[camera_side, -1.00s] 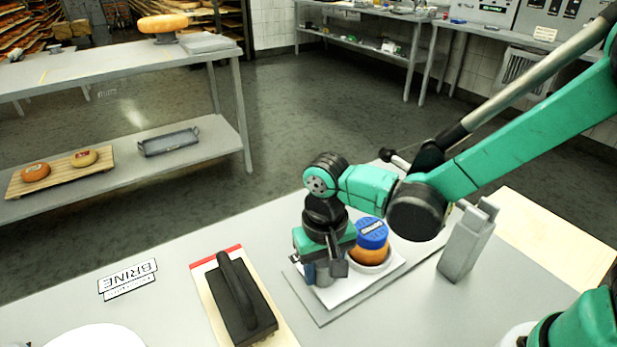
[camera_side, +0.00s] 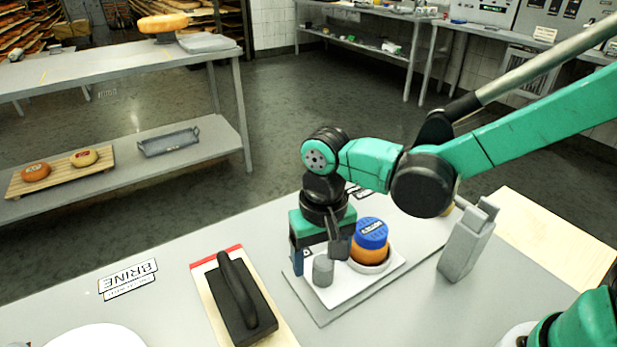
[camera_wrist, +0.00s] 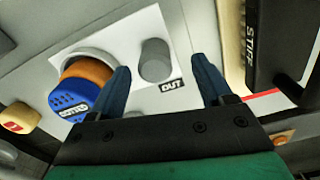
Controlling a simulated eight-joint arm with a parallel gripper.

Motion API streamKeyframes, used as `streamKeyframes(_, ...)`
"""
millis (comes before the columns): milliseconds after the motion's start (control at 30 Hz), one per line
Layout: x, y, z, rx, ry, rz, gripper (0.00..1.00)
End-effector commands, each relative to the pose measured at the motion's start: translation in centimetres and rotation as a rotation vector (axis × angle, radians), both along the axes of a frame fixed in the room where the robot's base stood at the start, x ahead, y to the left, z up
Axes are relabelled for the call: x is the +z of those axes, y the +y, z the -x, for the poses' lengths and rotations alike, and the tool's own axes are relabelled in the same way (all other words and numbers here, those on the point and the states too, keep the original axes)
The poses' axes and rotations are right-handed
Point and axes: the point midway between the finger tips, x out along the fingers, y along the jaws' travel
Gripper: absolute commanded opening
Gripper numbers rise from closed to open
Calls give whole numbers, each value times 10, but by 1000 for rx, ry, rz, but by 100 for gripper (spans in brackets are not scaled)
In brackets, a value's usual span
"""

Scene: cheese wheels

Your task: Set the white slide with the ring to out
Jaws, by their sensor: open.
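The white slide (camera_side: 340,293) lies on a grey base plate on the table. Its white ring (camera_side: 374,268) surrounds the foot of an orange cheese (camera_side: 369,256) with a blue top (camera_side: 371,233). A short grey knob (camera_side: 323,271) stands upright on the slide, left of the ring. My gripper (camera_side: 318,257) is open just above the knob, apart from it. In the wrist view the knob (camera_wrist: 155,60) shows between the two blue fingers of my gripper (camera_wrist: 165,80). An OUT label (camera_wrist: 172,85) lies beside the knob.
A dark handled block (camera_side: 240,305) on a red-ended board lies left of the slide. A grey upright block (camera_side: 466,245) stands to the right.

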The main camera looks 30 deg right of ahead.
Motion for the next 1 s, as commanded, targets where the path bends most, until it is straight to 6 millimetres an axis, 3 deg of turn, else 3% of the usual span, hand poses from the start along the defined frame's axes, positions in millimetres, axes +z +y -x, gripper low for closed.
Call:
streamKeyframes(200, 21, 1, 0, 1, 0, -1, 73)
streamKeyframes(667, 27, -4, 0, 4, -14, -7, 73)
streamKeyframes(767, 37, -18, -2, 16, -61, -27, 73)
streamKeyframes(1000, 69, -79, 4, 86, -308, -55, 73)
